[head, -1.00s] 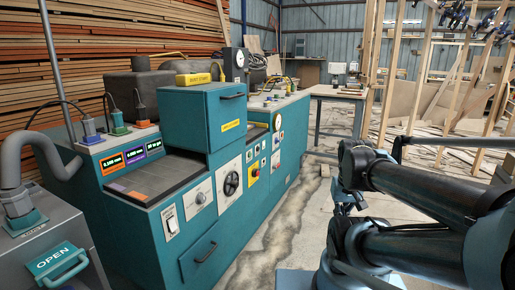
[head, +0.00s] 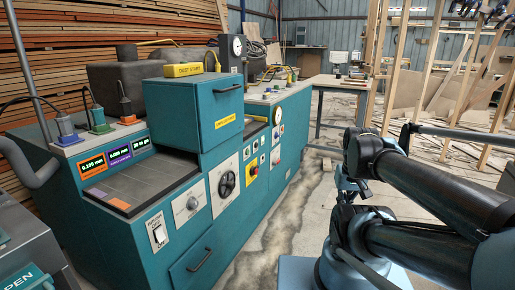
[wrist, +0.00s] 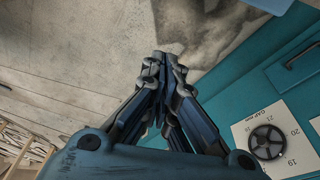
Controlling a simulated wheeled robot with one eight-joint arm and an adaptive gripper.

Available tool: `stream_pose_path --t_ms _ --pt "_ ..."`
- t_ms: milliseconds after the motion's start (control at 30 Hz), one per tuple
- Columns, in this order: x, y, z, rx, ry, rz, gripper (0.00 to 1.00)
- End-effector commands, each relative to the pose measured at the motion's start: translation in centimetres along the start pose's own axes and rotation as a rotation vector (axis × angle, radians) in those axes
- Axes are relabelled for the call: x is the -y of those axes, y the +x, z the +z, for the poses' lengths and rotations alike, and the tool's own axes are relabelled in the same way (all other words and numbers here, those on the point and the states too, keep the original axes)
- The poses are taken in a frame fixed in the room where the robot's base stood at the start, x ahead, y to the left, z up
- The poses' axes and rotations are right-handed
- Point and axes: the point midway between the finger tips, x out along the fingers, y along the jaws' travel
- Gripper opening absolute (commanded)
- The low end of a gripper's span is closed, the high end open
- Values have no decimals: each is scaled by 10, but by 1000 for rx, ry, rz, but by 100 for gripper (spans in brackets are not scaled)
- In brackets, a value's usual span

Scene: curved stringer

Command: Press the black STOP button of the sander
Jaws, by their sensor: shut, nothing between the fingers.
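The sander (head: 215,225) is a long teal machine standing left of centre in the head view. Its front carries a white dial panel (head: 224,184), small buttons (head: 255,146) and a red knob on a yellow plate (head: 252,171). The lettering on the small buttons is too small to read, so I cannot tell which is the black STOP button. My gripper (wrist: 165,62) is shut and empty in the wrist view, pointing down over the floor beside the sander. The handwheel panel (wrist: 267,140) shows at lower right there, apart from the fingers. The gripper itself is not discernible in the head view.
Drawer handles (head: 199,259) stick out from the sander's front. A grey unit marked OPEN (head: 25,278) stands at lower left. Bare concrete floor (head: 315,195) lies right of the sander. A workbench (head: 340,84) and timber frames (head: 450,90) stand behind.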

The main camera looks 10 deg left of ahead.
Motion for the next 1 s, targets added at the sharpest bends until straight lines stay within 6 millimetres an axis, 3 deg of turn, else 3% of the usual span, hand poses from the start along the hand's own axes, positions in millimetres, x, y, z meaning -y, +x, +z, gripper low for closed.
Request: stream_pose_path --t_ms 167,500,1000 --pt "8 -8 -34 -35 -48 -34 0" --pt "39 -16 -127 -148 -175 -125 0" --pt "90 1 -266 -326 -339 -235 0"
